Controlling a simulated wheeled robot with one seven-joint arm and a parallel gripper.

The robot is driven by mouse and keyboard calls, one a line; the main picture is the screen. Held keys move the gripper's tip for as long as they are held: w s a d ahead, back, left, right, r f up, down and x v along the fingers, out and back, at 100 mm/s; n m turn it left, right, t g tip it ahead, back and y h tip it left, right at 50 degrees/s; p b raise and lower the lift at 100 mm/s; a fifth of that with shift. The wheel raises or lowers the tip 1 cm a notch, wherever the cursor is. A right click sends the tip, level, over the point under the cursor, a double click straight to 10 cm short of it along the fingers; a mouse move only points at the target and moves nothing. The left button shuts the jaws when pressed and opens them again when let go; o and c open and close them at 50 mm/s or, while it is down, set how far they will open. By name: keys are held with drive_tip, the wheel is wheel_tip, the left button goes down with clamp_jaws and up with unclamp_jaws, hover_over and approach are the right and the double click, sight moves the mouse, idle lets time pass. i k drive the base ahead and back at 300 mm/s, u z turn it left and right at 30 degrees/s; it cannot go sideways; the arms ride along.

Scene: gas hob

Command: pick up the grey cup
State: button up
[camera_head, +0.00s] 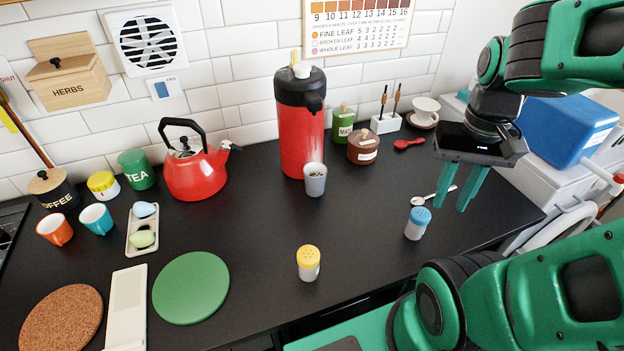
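The grey cup (315,181) stands upright on the black counter, just in front of the red pump flask (300,130). It has something dark inside it. My gripper (456,196) hangs over the right part of the counter, well to the right of the cup. Its two green fingers point down and are apart, with nothing seen between them.
A blue-topped shaker (417,224) stands below-left of my gripper, with a spoon (433,195) behind it. A yellow-topped shaker (308,263) stands in front of the cup. A red kettle (195,172) is to the left. Counter between cup and gripper is mostly clear.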

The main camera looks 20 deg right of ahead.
sight(315, 173)
drive_tip(key=z, duration=0.05)
drive_tip(key=k, duration=0.5)
drive_tip(key=z, duration=1.3)
drive_tip(key=k, duration=0.6)
drive_tip(key=u, duration=0.15)
drive_tip(key=i, duration=0.5)
drive_tip(key=u, duration=0.05)
